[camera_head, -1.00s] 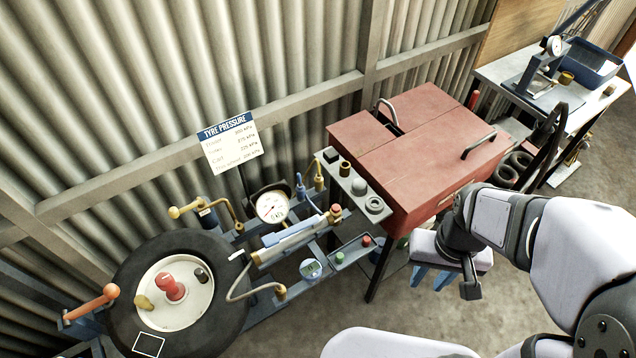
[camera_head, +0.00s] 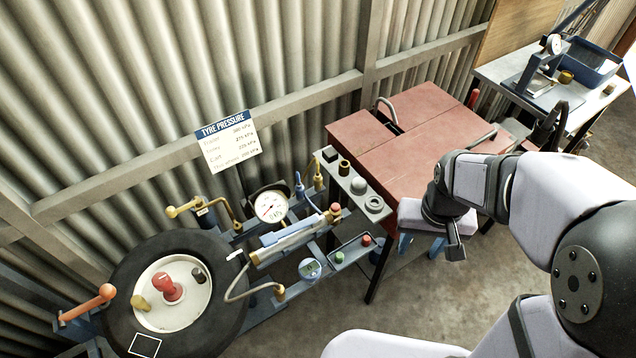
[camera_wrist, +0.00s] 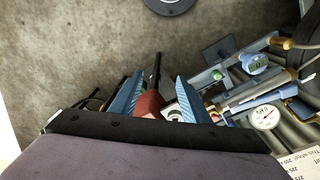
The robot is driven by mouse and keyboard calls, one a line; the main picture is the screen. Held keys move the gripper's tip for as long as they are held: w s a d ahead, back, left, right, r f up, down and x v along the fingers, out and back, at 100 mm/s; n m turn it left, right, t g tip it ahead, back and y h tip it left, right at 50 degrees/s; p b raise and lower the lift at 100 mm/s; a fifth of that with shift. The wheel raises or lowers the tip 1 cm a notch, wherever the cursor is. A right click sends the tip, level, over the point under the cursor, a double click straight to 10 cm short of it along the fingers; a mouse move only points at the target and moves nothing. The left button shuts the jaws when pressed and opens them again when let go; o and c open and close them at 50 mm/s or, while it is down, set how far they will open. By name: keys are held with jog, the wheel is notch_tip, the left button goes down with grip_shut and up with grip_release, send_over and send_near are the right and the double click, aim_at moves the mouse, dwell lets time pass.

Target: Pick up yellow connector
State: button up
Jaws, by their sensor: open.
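A small mustard-yellow piece (camera_head: 140,303) lies on the white hub of the tyre at the lower left; I cannot tell for sure that it is the yellow connector. Several brass-yellow fittings also show, one at the hose end (camera_head: 280,292) and one on a pipe left of the gauge (camera_head: 184,210). My gripper (camera_head: 421,248) hangs over the floor beside the red cabinet, right of the tyre and the rig and apart from them. In the wrist view its blue jaws (camera_wrist: 157,84) are spread with nothing held.
The tyre (camera_head: 228,318) has a red knob (camera_head: 168,288) on its hub. A dial gauge (camera_head: 270,207), pump and small tray (camera_head: 352,251) stand between it and my gripper. The red cabinet (camera_head: 420,150) is behind my gripper. The floor in front is clear.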

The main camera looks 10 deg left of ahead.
jog(key=w+a+f+n+t+b, duration=0.1)
jog(key=w+a+f+t+b, duration=0.2)
jog(key=w+a, duration=0.8)
jog(key=y+b, duration=0.1)
jog(key=b, duration=0.2)
send_over(318, 177)
jog(key=s, duration=0.2)
notch_tip(318, 177, down, 5)
jog(key=shift+n+t, duration=0.3)
jog(key=shift+n, duration=0.1)
jog(key=shift+d+p+x, duration=0.1)
jog(key=shift+p+x, duration=0.85)
jog(key=shift+x, duration=0.8)
jog(key=shift+d+p+x, duration=0.15)
jog(key=shift+p+x, duration=0.75)
jog(key=shift+x, duration=0.8)
jog(key=shift+s, duration=0.15)
grip_shut()
